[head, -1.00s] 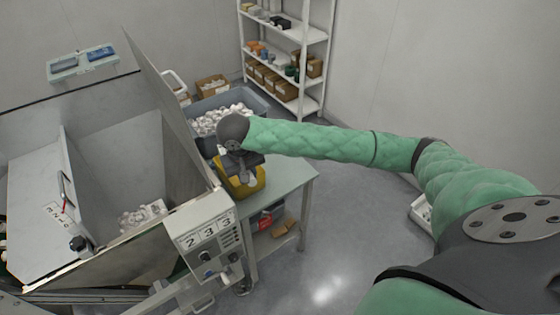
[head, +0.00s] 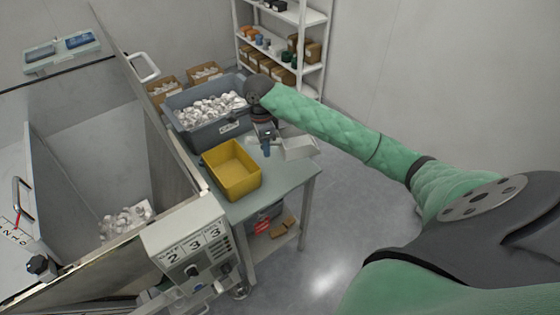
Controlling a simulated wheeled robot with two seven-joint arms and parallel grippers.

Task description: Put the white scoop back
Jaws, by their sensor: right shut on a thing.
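The white scoop (head: 299,148) shows at the right rear part of the grey-green table, beside my right gripper. My right gripper (head: 266,143) is shut on the scoop, near its blue and white handle end. I cannot tell whether the scoop touches the table top or is held just above it. My left gripper is not in view.
A yellow bin (head: 232,170), empty as far as I see, stands on the table (head: 274,186). Behind it is a grey crate (head: 208,133) full of white caps. A metal hopper (head: 150,145) with a control box (head: 187,250) stands left. Shelves (head: 282,50) are at the back.

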